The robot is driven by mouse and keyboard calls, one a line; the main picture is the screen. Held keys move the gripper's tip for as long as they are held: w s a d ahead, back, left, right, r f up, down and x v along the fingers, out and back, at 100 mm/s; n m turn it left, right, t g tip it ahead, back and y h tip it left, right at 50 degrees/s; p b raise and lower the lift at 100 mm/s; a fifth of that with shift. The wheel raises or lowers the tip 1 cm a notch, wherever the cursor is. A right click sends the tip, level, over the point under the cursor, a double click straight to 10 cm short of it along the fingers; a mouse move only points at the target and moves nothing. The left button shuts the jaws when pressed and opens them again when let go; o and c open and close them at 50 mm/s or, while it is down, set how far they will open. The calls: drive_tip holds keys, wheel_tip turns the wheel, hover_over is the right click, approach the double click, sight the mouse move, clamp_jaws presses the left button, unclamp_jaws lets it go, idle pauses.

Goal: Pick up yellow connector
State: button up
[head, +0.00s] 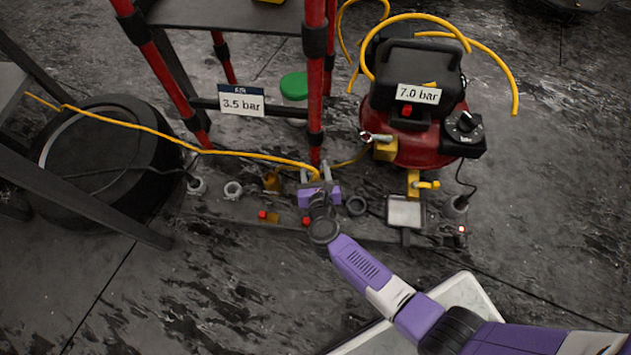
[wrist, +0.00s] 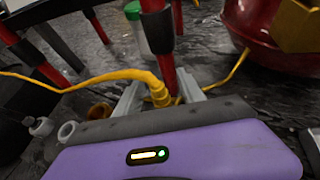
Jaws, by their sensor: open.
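The yellow connector (wrist: 160,95) is at the end of a yellow hose (wrist: 85,74), in the middle of the wrist view. My gripper (wrist: 158,92) is open, with one grey finger on each side of the connector. I cannot tell whether either finger touches it. In the head view my gripper (head: 316,172) is at floor level near the foot of the red-legged stand, and the yellow hose (head: 200,149) runs to it from the left. The connector's lower part is hidden behind the purple gripper body in the wrist view.
A red compressor (head: 400,150) labelled 7.0 bar stands to the right. A stand with red legs (head: 315,90) is just behind my gripper, with a 3.5 bar sign (head: 241,101). Small fittings, including a grey ring (head: 356,206), lie around. A black round tank (head: 110,155) is at left.

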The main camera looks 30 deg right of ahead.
drive_tip(key=shift+w+d+f, duration=0.15)
drive_tip(key=shift+w, duration=0.15)
clamp_jaws()
